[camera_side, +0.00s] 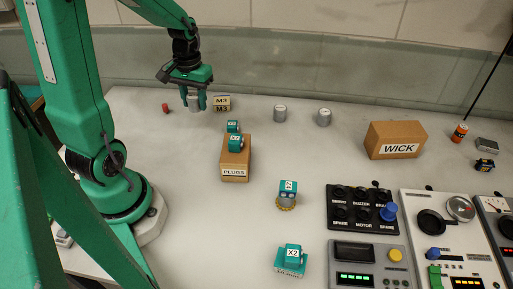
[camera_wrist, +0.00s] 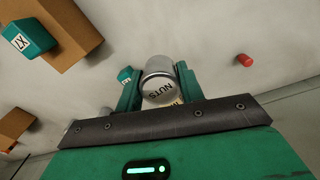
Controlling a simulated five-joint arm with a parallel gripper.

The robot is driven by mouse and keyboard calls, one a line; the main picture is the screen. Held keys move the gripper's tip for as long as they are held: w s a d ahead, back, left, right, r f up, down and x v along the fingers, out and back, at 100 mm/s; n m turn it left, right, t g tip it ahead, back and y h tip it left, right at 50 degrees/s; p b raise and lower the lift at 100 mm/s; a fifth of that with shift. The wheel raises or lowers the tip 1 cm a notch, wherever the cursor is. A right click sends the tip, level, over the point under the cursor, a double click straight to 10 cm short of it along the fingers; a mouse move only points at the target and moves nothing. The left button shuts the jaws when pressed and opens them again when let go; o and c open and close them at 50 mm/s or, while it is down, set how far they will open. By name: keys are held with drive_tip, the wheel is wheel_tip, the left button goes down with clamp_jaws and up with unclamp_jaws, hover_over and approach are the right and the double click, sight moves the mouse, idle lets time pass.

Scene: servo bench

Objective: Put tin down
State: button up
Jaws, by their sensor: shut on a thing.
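My gripper (camera_side: 195,102) is at the back left of the bench in the side view, with its green fingers pointing down. It is shut on a silver tin (camera_side: 195,104). In the wrist view the tin (camera_wrist: 158,76) is labelled NUTS and sits between the two fingers of my gripper (camera_wrist: 158,88). The tin's lower end is low over the bench top; I cannot tell whether it touches.
Two silver tins (camera_side: 280,113) (camera_side: 324,117) stand further right. The PLUGS box (camera_side: 235,172) and WICK box (camera_side: 395,140) stand nearer.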

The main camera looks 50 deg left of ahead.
drive_tip(key=w+d+r+m, duration=0.1)
drive_tip(key=w+r, duration=0.1)
drive_tip(key=w, duration=0.4)
drive_tip(key=w+d+r+m, duration=0.1)
drive_tip(key=w+d, duration=0.1)
drive_tip(key=w, duration=0.5)
drive_tip(key=shift+r, duration=0.4)
hover_over(222, 100)
wheel_tip(222, 100, down, 7)
drive_tip(key=shift+a+f, duration=0.1)
drive_tip(key=shift+f, duration=1.95)
drive_tip(key=shift+f, duration=0.15)
drive_tip(key=o, duration=1)
